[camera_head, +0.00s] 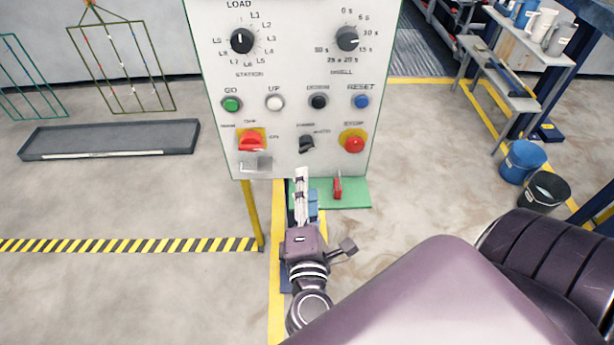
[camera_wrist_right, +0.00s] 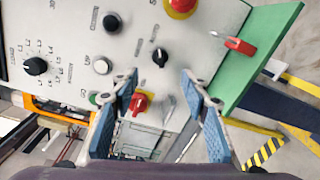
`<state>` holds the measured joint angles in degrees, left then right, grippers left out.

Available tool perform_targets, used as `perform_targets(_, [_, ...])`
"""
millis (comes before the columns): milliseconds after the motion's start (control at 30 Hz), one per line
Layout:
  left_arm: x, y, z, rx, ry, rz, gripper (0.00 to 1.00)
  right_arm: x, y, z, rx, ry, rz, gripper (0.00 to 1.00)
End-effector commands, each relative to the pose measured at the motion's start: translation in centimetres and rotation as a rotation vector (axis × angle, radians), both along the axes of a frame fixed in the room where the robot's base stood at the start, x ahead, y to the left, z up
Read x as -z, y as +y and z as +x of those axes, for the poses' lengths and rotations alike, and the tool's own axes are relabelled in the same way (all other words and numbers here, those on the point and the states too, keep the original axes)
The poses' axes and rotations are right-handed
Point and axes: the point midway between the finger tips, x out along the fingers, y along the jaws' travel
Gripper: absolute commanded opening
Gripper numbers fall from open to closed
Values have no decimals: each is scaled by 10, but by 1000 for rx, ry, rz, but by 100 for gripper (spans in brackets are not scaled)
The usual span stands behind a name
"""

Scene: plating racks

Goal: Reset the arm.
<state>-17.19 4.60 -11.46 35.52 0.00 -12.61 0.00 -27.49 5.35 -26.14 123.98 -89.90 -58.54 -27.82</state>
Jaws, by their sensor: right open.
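My right gripper (camera_head: 302,180) is just below the lower edge of a white control panel (camera_head: 290,65) in the head view. In the right wrist view its blue-padded fingers (camera_wrist_right: 158,78) are spread wide, with nothing held between them. The panel's red rotary switch (camera_head: 251,141) on a yellow plate shows between the fingers in the wrist view (camera_wrist_right: 139,103). The blue RESET button (camera_head: 362,102) is at the panel's right. My right arm comes up from the lower right. My left gripper is out of view.
The panel also has a red stop button (camera_head: 354,143), a black selector (camera_head: 306,145) and a green GO button (camera_head: 231,104). A green plate (camera_head: 355,196) with a red handle (camera_head: 338,185) is beneath it. A grey tray (camera_head: 110,140) lies left; buckets (camera_head: 522,163) stand right.

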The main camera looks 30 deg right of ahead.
Motion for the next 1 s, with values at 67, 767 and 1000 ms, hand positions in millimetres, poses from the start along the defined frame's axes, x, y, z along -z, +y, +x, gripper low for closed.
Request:
perform_targets(67, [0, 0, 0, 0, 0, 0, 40, 0, 1, -2, 0, 0, 0, 42])
perform_targets(767, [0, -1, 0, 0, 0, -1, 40, 66, 14, 8, -54, 104, 72, 42])
perform_targets(1000, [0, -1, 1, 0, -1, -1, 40, 242, 38, -10, -118, 377, 336, 42])
